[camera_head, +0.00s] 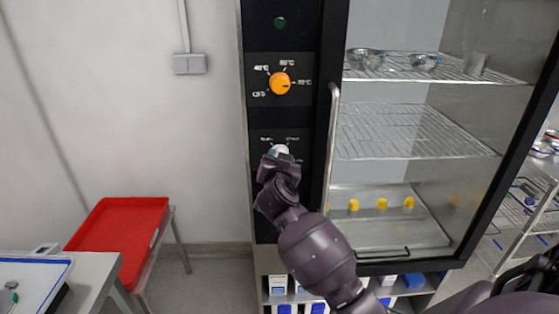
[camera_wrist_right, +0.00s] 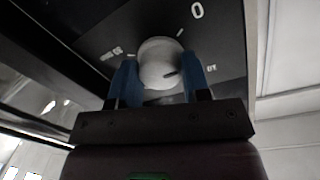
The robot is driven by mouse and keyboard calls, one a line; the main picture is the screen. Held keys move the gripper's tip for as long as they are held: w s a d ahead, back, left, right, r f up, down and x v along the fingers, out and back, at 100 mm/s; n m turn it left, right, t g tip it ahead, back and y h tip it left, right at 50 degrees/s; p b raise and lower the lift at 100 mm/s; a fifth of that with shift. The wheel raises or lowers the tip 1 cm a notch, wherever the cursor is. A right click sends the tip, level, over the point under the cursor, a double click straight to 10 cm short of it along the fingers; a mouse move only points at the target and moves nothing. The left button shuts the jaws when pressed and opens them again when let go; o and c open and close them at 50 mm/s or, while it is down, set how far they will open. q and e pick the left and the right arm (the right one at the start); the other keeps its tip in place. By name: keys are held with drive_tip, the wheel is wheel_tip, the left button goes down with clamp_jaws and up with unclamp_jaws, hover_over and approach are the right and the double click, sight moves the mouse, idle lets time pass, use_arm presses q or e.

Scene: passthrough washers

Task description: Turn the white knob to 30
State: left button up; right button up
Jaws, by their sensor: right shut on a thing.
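The white knob (camera_head: 279,149) is on the black control panel (camera_head: 262,122) of the cabinet, below an orange knob (camera_head: 279,83). My right gripper (camera_head: 278,165) reaches up to it from below and covers its lower part in the head view. In the right wrist view the white knob (camera_wrist_right: 158,58) sits between the two blue fingers of my right gripper (camera_wrist_right: 160,76), which are shut on its sides. A dark mark shows at the knob's lower right. Labels ring the knob, one reading 0; the others are too small or blurred to read surely. My left gripper is not in view.
A vertical door handle (camera_head: 331,140) stands just right of the panel. The glass-fronted cabinet holds wire shelves (camera_head: 405,130), metal bowls and three yellow items. A red tray (camera_head: 118,235) on a stand is at lower left.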

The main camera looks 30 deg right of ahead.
use_arm(q)
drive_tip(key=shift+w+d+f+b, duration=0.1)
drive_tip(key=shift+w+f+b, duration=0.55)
drive_tip(key=shift+b, duration=0.85)
use_arm(e)
drive_tip(key=shift+s+d+n+t+y, duration=0.15)
drive_tip(key=shift+n+t, duration=0.15)
drive_tip(key=shift+n, duration=5.15)
drive_tip(key=shift+w+n+t+y, duration=0.1)
drive_tip(key=shift+n+t+y, duration=0.15)
drive_tip(key=shift+n, duration=5.25)
drive_tip(key=shift+s+d+n+t+y, duration=0.1)
drive_tip(key=shift+n+t, duration=0.25)
drive_tip(key=shift+n, duration=5.1)
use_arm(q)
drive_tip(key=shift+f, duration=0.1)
